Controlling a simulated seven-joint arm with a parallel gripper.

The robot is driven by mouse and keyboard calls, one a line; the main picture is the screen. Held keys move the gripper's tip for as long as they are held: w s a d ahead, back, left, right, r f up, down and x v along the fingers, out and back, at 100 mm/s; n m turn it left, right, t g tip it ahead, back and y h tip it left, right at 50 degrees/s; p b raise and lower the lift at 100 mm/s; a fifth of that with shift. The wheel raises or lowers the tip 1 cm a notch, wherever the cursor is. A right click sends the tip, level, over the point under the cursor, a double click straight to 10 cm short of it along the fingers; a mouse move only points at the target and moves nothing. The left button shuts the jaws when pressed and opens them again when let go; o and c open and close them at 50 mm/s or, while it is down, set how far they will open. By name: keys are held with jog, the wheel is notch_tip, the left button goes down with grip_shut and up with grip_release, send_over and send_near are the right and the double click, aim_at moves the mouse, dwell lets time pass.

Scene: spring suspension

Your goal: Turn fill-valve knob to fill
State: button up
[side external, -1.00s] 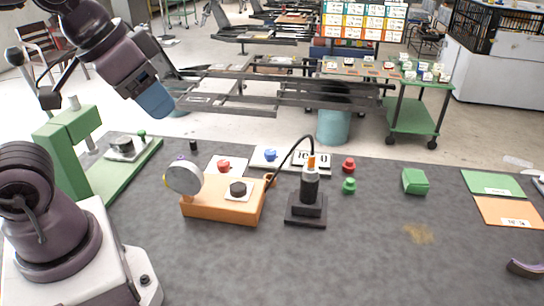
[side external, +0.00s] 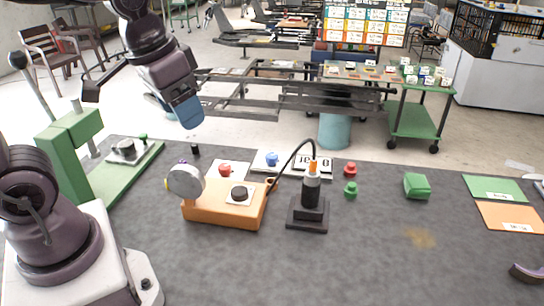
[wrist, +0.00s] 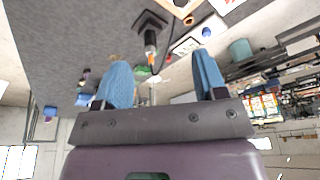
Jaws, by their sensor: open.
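An orange box (side external: 222,211) stands on the dark table left of centre, with a round gauge (side external: 185,181) at its left end. A black knob (side external: 239,193) sits on a pale plate on top of the box; it looks like the fill-valve knob, but its setting is too small to read. My gripper (side external: 188,112) is high above the table, left of the knob and apart from it. In the wrist view my gripper (wrist: 163,72) shows two separated blue fingers with nothing held between them. Part of the orange box (wrist: 178,6) shows at that view's top edge.
A black upright cylinder on a stand (side external: 310,195) is right of the box, with a cable arching over toward the box. A green press (side external: 75,150) stands at left. Red (side external: 350,169) and green (side external: 350,188) knobs and a green block (side external: 417,186) lie right. The front table area is clear.

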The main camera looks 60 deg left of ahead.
jog(key=w+a+f+g, duration=0.2)
jog(key=w+a+f, duration=0.15)
jog(key=w, duration=0.55)
jog(key=m+g, duration=0.1)
jog(key=m, duration=0.9)
send_near(272, 155)
notch_tip(272, 155, down, 10)
jog(key=shift+w+a+f, duration=0.1)
jog(key=shift+f, duration=0.1)
jog(key=c, duration=0.9)
